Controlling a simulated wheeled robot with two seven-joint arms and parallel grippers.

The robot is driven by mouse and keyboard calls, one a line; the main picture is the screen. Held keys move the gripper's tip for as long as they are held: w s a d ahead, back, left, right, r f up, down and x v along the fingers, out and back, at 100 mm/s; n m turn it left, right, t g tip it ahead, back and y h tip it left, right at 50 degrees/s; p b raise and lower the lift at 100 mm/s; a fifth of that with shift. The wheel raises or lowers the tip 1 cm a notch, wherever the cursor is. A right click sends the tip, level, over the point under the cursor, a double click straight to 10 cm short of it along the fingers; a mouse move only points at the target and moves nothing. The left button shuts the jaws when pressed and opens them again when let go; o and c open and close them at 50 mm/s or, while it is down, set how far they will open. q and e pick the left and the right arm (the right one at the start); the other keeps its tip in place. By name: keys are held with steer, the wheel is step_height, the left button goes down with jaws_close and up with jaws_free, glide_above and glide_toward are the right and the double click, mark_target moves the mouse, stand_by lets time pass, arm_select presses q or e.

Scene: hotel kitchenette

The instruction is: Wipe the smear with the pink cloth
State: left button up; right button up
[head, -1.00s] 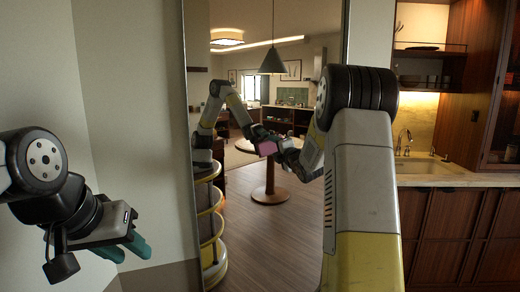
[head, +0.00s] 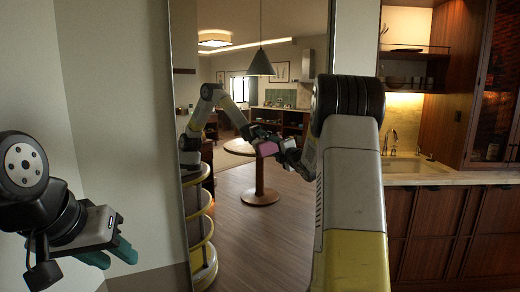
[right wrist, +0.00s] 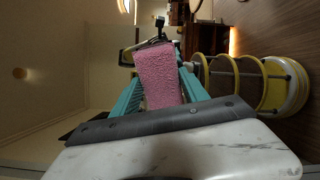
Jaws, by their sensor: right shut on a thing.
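The pink cloth (head: 267,148) shows in front of the tall mirror (head: 232,215), at the end of my right arm. In the head view I cannot tell how much of the pink is cloth and how much its reflection. In the right wrist view the cloth (right wrist: 157,78) is between the teal fingers of my right gripper (right wrist: 158,85), shut on it. My right gripper (head: 282,150) is close to the glass; contact cannot be told. My left gripper (head: 118,256) is open and empty at the lower left, away from the mirror. I cannot make out the smear.
The mirror reflects my arm, my yellow-ringed base and a round pedestal table. A counter (head: 440,180) with a sink (head: 402,167) and wooden cabinets stands to the right. A plain pale wall (head: 110,110) is on the left.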

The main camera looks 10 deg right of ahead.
mark_target(266, 148)
steer(key=shift+s+a, duration=0.15)
steer(key=shift+a, duration=1.5)
steer(key=shift+s+a, duration=0.2)
steer(key=shift+a, duration=0.9)
steer(key=shift+s+a, duration=0.2)
steer(key=shift+a, duration=0.9)
steer(key=shift+w+d, duration=0.2)
steer(key=shift+d, duration=1.1)
steer(key=shift+w+d, duration=0.25)
steer(key=shift+d, duration=1.05)
steer(key=shift+w+d, duration=0.2)
steer(key=shift+d, duration=1.1)
steer(key=shift+s+a, duration=0.2)
steer(key=shift+a, duration=0.75)
steer(key=shift+s+a, duration=0.2)
steer(key=shift+a, duration=0.75)
steer(key=shift+s+a, duration=0.15)
steer(key=shift+a, duration=1.75)
steer(key=shift+s, duration=0.1)
steer(key=shift+s+d, duration=0.15)
steer(key=shift+s, duration=0.8)
steer(key=shift+s+d, duration=0.2)
steer(key=shift+s, duration=0.8)
steer(key=shift+s+d, duration=0.15)
steer(key=shift+s, duration=0.8)
